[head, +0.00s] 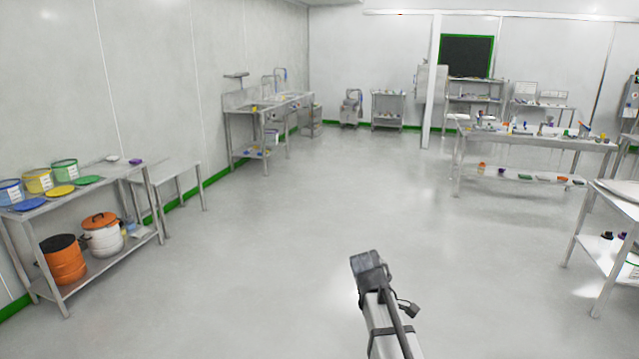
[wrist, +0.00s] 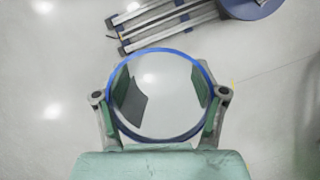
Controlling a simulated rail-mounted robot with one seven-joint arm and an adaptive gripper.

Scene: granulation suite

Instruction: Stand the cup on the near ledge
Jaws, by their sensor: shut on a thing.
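In the wrist view, my gripper (wrist: 160,98) is shut on a round, clear-looking cup (wrist: 172,108) with a blue rim. A finger with a green pad is on each side of the cup, and the pads show through its wall. The cup's round outline faces the wrist camera, and bare floor lies behind it. I see no supporting surface touching it. In the head view, part of my arm shows at bottom centre, but the gripper and cup cannot be made out. I cannot tell which surface is the near ledge.
In the head view, a shelf table (head: 110,183) with tubs and lids stands at left, beside a low empty bench (head: 180,168). A laden table (head: 540,141) is at right, with another table (head: 610,201) nearer. The central floor (head: 300,200) is clear.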

